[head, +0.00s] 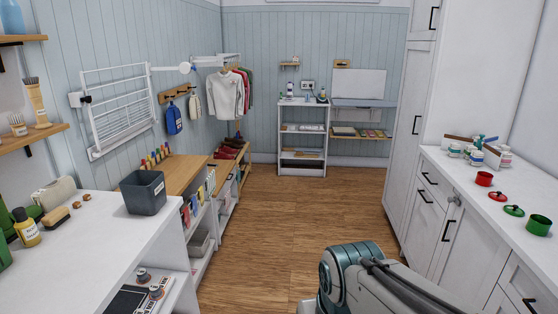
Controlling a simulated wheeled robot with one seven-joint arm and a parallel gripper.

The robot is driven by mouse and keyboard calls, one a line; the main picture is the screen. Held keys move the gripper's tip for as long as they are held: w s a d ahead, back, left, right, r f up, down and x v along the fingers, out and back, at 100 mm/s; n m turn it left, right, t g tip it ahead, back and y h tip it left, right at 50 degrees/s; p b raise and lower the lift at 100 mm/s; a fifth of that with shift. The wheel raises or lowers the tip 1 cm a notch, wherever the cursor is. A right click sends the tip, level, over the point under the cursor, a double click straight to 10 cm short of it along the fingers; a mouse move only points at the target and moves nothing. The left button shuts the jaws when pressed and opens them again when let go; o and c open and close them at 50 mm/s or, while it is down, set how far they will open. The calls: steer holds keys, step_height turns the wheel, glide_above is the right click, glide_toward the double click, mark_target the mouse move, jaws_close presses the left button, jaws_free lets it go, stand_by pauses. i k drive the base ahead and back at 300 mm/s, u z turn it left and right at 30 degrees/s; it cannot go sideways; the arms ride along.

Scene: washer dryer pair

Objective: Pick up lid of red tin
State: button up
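A red tin (484,178) stands on the white counter at the right. A red lid (498,196) lies on the counter beside it, apart from the tin and a little nearer to me. A teal and grey link of my arm shows at the bottom, low in front of the right-hand cabinets. My gripper itself is not in view.
Several small bottles (474,153) stand farther back on the right counter (460,178). A tall white cabinet (411,120) rises behind it. The wooden floor (280,215) is clear down the middle. A dark grey bin (144,192) stands on the left counter (85,245).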

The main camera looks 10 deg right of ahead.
mark_target(498, 196)
steer(key=z, duration=0.15)
steer(key=i, duration=1.6)
steer(key=z, duration=0.95)
steer(key=i, duration=1.1)
steer(key=z, duration=1.9)
steer(key=i, duration=1.05)
steer(key=z, duration=0.45)
